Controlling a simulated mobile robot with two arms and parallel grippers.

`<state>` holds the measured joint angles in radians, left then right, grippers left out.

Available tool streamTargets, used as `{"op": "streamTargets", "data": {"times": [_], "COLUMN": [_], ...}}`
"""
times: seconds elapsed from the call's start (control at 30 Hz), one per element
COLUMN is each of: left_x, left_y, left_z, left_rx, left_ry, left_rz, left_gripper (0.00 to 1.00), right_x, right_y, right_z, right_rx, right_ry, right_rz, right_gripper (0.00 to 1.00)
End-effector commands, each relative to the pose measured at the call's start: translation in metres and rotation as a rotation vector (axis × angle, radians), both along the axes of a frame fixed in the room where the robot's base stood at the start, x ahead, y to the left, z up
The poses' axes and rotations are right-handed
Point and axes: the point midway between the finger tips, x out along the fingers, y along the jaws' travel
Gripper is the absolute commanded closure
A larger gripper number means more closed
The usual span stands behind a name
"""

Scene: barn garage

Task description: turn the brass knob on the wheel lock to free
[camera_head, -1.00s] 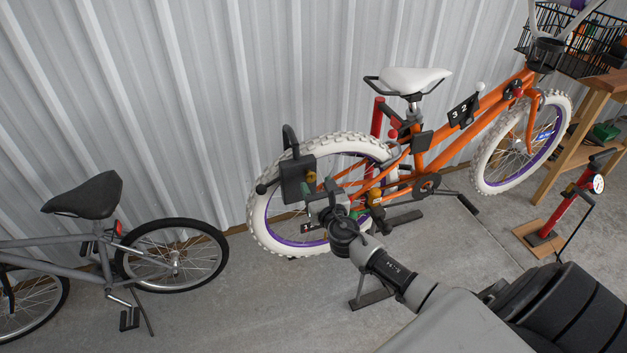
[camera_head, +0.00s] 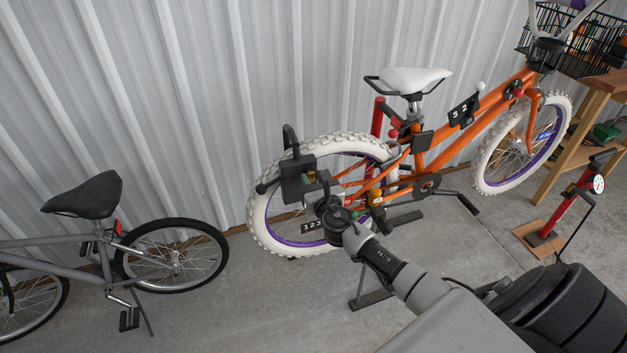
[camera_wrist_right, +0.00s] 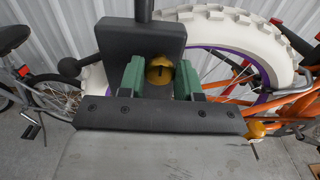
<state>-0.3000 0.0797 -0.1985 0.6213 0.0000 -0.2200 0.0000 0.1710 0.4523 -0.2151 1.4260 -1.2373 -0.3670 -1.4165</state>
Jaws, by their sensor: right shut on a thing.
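The wheel lock (camera_head: 292,184) is a dark grey block with a black shackle, on the rear wheel of the orange bike. It also fills the upper middle of the right wrist view (camera_wrist_right: 130,40). Its brass knob (camera_wrist_right: 159,71), with a dark slot, shows between the green fingertips of my right gripper (camera_wrist_right: 159,78). The fingers are closed around the knob, one on each side. In the head view my right gripper (camera_head: 312,180) is at the lock's front face and hides most of the knob. My left gripper is in neither view.
The orange bike (camera_head: 435,155) with white tyres stands behind my right arm. A grey bike (camera_head: 60,242) stands at the left. A red pump (camera_head: 567,207) and a wooden bench (camera_head: 588,100) are at the right. Corrugated wall lies behind; floor between the bikes is clear.

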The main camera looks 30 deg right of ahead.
Motion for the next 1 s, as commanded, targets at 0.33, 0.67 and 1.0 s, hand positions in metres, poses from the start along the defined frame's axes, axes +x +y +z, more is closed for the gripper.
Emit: {"op": "streamTargets", "data": {"times": [0.33,0.67,1.0], "left_x": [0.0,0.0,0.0], "left_y": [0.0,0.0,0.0], "left_z": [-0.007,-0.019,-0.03], "left_rx": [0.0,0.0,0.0], "left_ry": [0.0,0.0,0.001], "left_rz": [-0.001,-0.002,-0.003], "left_gripper": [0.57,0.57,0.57], "right_x": [0.0,0.0,-0.001], "right_y": [0.0,-0.001,-0.002], "right_z": [-0.001,-0.002,-0.003], "right_rx": [0.114,0.392,0.707], "right_ry": [-0.028,-0.095,-0.17], "right_rz": [0.0,0.0,-0.001], "right_gripper": [0.9,0.9,0.9]}}
